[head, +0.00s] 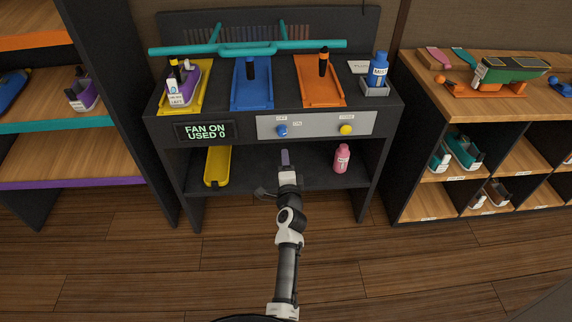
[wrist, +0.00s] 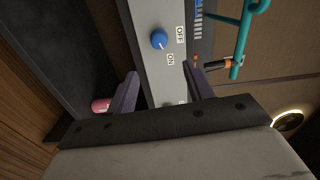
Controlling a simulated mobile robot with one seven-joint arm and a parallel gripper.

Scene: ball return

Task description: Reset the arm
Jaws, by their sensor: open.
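My gripper (head: 285,158) is open and empty in front of the dark ball-return stand (head: 385,112), just below its front panel in the head view. In the wrist view the two dark fingers of my gripper (wrist: 162,92) stand apart, with the grey panel showing between them. A blue knob (head: 282,131) sits on that panel; it also shows in the wrist view (wrist: 159,39) beside ON and OFF labels. A yellow knob (head: 346,129) is at the panel's right. My arm reaches forward from the bottom of the head view.
The stand's top holds yellow, blue and orange trays (head: 320,92), a teal rail (head: 250,49) and a blue bottle (head: 378,70). A pink bottle (head: 342,158) and a yellow bin (head: 218,166) are on the lower shelf. Shelves flank both sides. Floor (head: 400,270) in front is clear.

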